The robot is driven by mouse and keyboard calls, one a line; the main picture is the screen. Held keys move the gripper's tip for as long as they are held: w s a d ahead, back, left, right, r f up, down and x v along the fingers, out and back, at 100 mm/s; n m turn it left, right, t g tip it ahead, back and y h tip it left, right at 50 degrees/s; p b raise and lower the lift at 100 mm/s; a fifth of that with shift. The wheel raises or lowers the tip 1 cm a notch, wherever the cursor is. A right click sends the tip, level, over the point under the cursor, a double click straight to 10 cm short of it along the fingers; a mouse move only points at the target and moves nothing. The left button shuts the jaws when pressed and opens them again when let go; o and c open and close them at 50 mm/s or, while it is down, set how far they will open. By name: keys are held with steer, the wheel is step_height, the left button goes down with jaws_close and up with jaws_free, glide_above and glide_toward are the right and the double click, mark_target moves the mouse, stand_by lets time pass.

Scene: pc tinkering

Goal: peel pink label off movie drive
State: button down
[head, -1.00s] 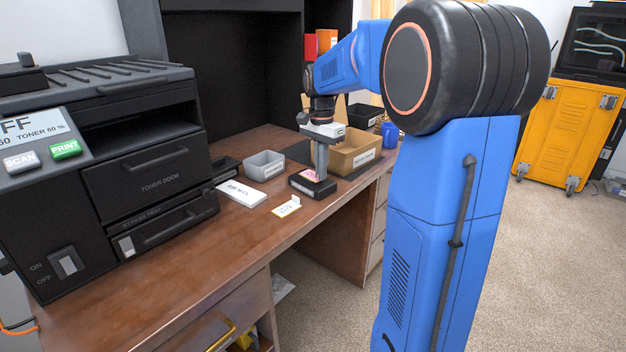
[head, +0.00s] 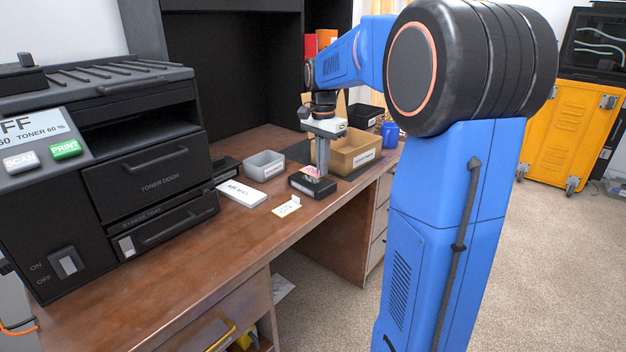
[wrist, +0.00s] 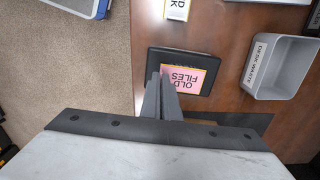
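The black drive (head: 312,188) lies on the wooden desk. In the wrist view the drive (wrist: 155,58) carries a pink label (wrist: 190,79) with a yellow edge, reading "OLD FILES". In the head view the pink label (head: 311,172) shows just left of the fingers. My gripper (head: 322,173) points down over the drive. In the wrist view my gripper's fingertips (wrist: 160,76) are close together at the label's left edge and look shut on it. The fingers hide that edge. How far the label is off the drive is hard to tell.
A grey "DESK WASTE" bin (wrist: 279,69) stands beside the drive. An "AIR MAIL" box (head: 242,194), a small yellow-edged card (head: 287,207) and a cardboard box (head: 356,151) are nearby. A black printer (head: 140,170) fills the left. The desk's front is clear.

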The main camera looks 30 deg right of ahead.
steer(key=shift+s+r, duration=0.1)
steer(key=shift+r, duration=0.4)
stand_by(0.4)
steer(key=shift+r, duration=2.5)
